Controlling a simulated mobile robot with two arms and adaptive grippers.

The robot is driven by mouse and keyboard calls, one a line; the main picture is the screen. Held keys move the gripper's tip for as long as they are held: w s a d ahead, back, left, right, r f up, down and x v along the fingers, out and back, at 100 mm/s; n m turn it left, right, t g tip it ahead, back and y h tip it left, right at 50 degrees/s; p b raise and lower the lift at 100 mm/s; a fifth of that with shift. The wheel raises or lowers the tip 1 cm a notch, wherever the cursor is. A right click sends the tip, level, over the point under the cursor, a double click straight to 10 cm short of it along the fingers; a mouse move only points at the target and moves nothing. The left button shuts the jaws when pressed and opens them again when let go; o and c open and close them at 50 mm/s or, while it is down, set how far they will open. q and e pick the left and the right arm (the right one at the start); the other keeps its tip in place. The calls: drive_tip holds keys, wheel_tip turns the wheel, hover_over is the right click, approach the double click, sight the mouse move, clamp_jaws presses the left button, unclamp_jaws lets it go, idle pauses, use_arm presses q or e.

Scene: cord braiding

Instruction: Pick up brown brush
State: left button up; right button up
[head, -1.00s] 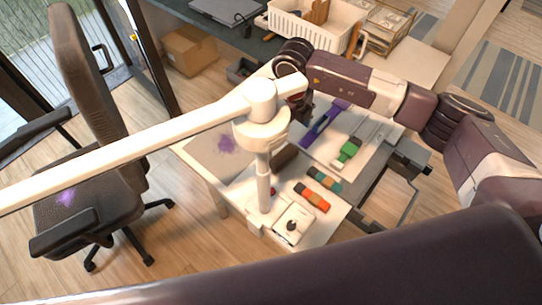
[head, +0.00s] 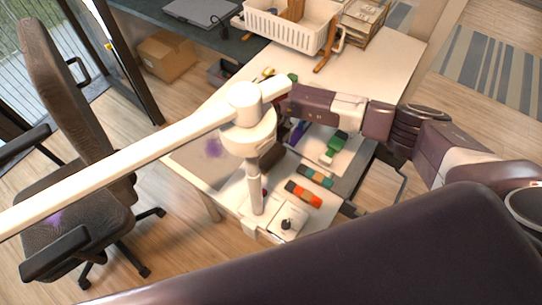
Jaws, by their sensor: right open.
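A dark brown block-like thing (head: 272,156) lies on the white table, just right of the lamp post and partly hidden by it. It may be the brown brush, but its shape is too small to tell. My right arm reaches in from the right over the table. My right gripper (head: 291,120) is open, at the arm's end behind the lamp head, beyond the brown thing and apart from it. Its fingers are mostly hidden. My left gripper is out of view.
A white lamp (head: 249,132) with a long arm crosses in front of the table. A green brush-like tool (head: 337,143), a purple tool (head: 298,131) and colour blocks (head: 303,194) lie close by. A white basket (head: 290,27) stands at the back. An office chair (head: 75,190) is left.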

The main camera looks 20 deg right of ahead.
sight(271, 155)
drive_tip(key=shift+c, duration=0.4)
drive_tip(key=c, duration=1.2)
drive_tip(key=shift+r+b, duration=2.55)
drive_tip(key=shift+r, duration=7.45)
